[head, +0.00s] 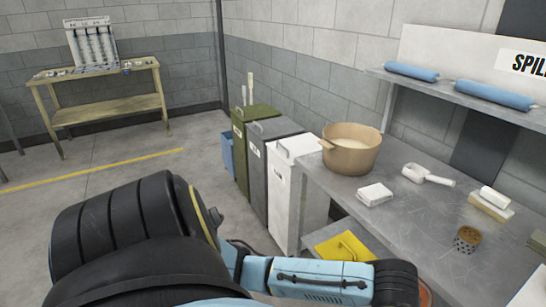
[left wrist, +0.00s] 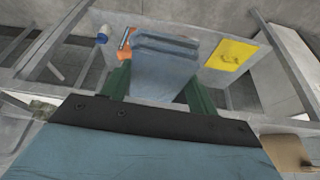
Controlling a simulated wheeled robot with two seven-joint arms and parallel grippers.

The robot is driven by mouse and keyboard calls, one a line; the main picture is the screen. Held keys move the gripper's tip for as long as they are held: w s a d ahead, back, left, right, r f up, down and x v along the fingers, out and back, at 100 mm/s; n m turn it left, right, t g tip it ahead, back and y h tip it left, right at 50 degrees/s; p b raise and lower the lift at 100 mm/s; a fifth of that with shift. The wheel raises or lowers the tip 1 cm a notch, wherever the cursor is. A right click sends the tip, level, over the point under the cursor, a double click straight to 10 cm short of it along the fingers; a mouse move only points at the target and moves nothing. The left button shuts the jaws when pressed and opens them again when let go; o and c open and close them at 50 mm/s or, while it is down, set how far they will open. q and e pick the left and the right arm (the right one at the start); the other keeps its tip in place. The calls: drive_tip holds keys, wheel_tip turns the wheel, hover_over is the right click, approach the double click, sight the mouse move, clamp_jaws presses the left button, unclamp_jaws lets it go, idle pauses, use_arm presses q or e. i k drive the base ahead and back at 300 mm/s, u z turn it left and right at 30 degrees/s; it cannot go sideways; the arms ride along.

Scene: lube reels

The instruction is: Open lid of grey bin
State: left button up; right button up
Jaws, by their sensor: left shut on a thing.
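The grey bin (head: 258,175) stands between the green bin and the white bin in the head view. Its lid (head: 277,128) lies flat and closed on top, with a small handle at the front. My left arm crosses the bottom of the head view, and its gripper is hidden there. In the left wrist view my left gripper (left wrist: 160,90) is shut on a folded blue-grey pad stack (left wrist: 165,58), held between its green fingers. The grey bin cannot be made out in the wrist view. My right gripper is not in view.
The green bin (head: 241,165) and white bin (head: 285,205) flank the grey one. The metal bench (head: 405,220) at right holds a tan pot (head: 350,152) and a scoop (head: 428,175). A yellow pad (head: 343,246) lies on a lower shelf. Open floor lies left of the bins.

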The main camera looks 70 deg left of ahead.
sight(276, 127)
drive_tip(key=u, duration=2.25)
drive_tip(key=i, duration=0.7)
